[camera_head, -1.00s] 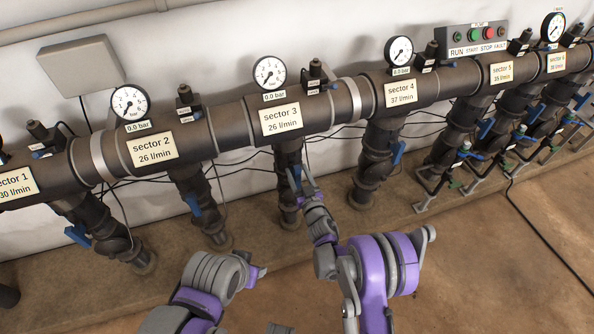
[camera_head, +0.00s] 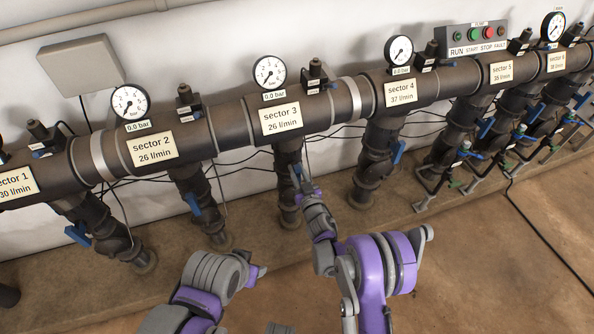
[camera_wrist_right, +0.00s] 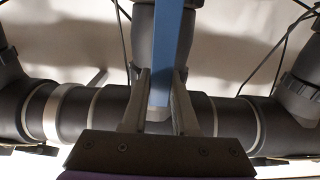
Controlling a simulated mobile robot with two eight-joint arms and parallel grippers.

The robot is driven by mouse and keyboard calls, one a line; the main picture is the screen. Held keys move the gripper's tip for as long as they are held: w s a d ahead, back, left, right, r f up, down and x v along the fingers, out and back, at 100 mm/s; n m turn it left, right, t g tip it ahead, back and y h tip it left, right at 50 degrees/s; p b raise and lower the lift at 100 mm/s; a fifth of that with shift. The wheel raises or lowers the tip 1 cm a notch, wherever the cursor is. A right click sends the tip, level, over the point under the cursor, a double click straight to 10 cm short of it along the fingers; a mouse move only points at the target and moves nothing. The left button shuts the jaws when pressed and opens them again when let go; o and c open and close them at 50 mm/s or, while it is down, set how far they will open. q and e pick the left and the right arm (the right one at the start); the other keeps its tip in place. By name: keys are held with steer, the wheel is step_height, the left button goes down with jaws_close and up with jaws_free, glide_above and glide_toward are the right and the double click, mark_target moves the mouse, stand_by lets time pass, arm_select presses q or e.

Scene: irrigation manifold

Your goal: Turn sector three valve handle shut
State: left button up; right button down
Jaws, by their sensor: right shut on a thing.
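The sector 3 label (camera_head: 281,119) sits on the large horizontal dark pipe, above a branch pipe (camera_head: 288,158) that drops to the floor ledge. The blue valve handle (camera_head: 297,172) is on that branch, small and partly covered by my gripper in the head view. My right gripper (camera_head: 304,184) is at the handle. In the right wrist view the blue handle (camera_wrist_right: 174,40) runs as a long bar between the two fingers (camera_wrist_right: 160,98), which are shut on it. My left arm (camera_head: 215,275) is low in the head view; its finger state cannot be made out.
The sector 2 branch with its blue handle (camera_head: 193,204) is to the left. The sector 4 branch with its handle (camera_head: 398,152) is to the right. Thin black cables hang along the wall behind. The brown floor (camera_head: 480,255) is clear at the right front.

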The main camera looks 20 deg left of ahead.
steer(key=n, duration=0.1)
steer(key=n+b, duration=0.1)
steer(key=a+n, duration=0.1)
steer(key=shift+s+f+n+b, duration=0.2)
steer(key=shift+s+n+b, duration=0.1)
steer(key=shift+n, duration=0.1)
steer(key=n, duration=0.3)
steer(key=a+n, duration=0.1)
steer(key=shift+s+f+n+b, duration=0.25)
steer(key=shift+s+n+b, duration=0.05)
steer(key=shift+b, duration=0.05)
steer(key=n, duration=0.3)
steer(key=f+n, duration=0.1)
steer(key=shift+s+a, duration=0.25)
steer(key=shift+s+a+f+n, duration=0.1)
steer(key=shift+f+n, duration=0.15)
steer(key=shift+n, duration=0.7)
steer(key=shift+w+f+n, duration=0.1)
steer(key=shift+f+n, duration=0.1)
steer(key=shift+n, duration=0.7)
steer(key=shift+s+a+f+n, duration=0.1)
steer(key=shift+f+n, duration=0.15)
steer(key=shift+n, duration=0.7)
steer(key=c, duration=0.7)
jaws_free()
steer(key=shift+d, duration=0.1)
